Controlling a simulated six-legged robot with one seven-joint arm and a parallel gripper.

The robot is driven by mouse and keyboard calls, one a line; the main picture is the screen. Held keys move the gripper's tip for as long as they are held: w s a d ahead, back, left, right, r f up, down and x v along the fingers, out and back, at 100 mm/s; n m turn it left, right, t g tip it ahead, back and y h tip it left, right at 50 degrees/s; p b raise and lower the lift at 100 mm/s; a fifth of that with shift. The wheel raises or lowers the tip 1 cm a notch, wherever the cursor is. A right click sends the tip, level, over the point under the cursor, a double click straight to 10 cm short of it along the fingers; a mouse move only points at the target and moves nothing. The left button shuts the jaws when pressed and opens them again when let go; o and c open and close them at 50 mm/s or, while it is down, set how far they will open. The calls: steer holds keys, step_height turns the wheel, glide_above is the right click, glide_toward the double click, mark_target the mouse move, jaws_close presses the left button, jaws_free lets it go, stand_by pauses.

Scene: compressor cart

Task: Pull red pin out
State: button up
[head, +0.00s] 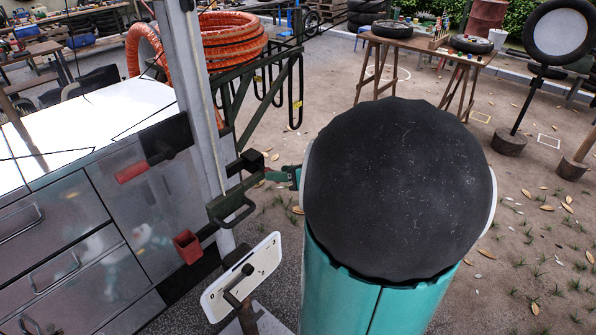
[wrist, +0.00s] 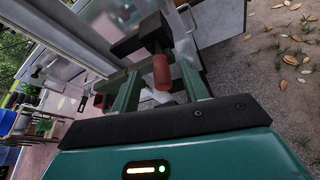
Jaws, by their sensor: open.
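In the wrist view, a red cylindrical pin handle (wrist: 161,72) hangs from a dark block (wrist: 140,38) and points toward me. My gripper (wrist: 160,85) is open, with one dark green finger on each side of the handle. I cannot tell whether either finger touches it. In the head view, my teal gripper (head: 288,177) shows only in part beside the dark bracket on the post. The bracket's black block (head: 247,163) is visible there. The pin handle itself is mostly hidden in that view.
A white plate (head: 241,277) sits below. An orange hose coil (head: 230,40) hangs behind the post.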

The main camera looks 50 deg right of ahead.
steer(key=shift+x, duration=1.5)
steer(key=shift+s, duration=0.1)
jaws_close()
steer(key=s, duration=0.9)
steer(key=shift+d, duration=0.15)
